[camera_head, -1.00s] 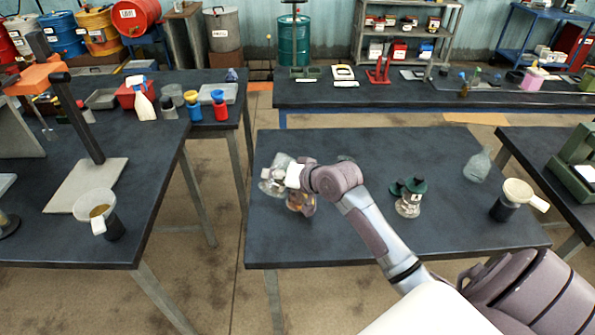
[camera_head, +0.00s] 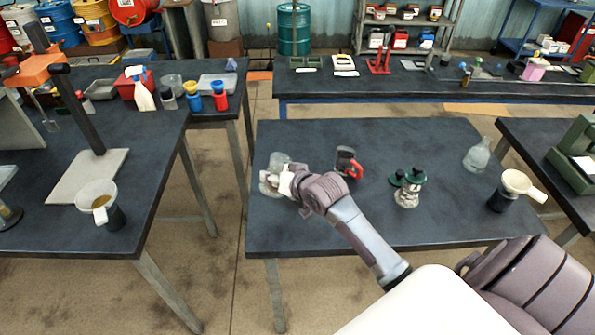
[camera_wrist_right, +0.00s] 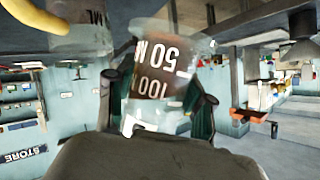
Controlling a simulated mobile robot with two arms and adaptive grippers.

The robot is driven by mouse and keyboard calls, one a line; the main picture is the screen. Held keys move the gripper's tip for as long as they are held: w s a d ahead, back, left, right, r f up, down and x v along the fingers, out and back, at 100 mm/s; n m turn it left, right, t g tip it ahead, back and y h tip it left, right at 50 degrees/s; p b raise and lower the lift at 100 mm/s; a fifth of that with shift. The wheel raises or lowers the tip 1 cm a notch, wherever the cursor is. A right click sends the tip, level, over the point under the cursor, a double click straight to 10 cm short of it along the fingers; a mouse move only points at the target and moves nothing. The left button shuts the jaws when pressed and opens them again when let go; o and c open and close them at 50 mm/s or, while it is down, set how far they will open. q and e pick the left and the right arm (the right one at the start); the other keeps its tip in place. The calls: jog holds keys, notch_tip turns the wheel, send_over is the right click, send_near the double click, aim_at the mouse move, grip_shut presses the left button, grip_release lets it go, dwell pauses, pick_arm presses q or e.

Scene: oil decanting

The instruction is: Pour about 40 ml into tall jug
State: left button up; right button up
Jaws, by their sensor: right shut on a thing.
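My right gripper (camera_head: 286,184) is over the left part of the middle table, shut on a clear graduated container. In the right wrist view this container (camera_wrist_right: 160,65) shows white 50 and 100 marks and dark brown liquid, between dark green fingers. In the head view clear glassware (camera_head: 276,166) shows at the gripper; I cannot tell there which part is held and which stands on the table. I cannot make out the tall jug for certain, nor any stream. My left gripper is not in view.
Green-topped bottles (camera_head: 408,186), a clear flask (camera_head: 477,156) and a funnel on a dark jar (camera_head: 515,190) stand further right. The middle table's (camera_head: 330,240) front is clear.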

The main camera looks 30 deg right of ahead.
dwell(0.3)
jog(key=shift+f, duration=0.15)
jog(key=shift+s+a+f+n+t+h, duration=0.1)
jog(key=shift+a+f+n+t+h, duration=0.2)
jog(key=shift+f+n+h, duration=0.25)
jog(key=shift+n+t+h, duration=0.3)
jog(key=shift+n+h, duration=0.35)
jog(key=shift+n, duration=0.1)
notch_tip(320, 180, down, 5)
jog(key=b, duration=0.5)
jog(key=shift+a+f, duration=0.1)
jog(key=shift+a, duration=0.05)
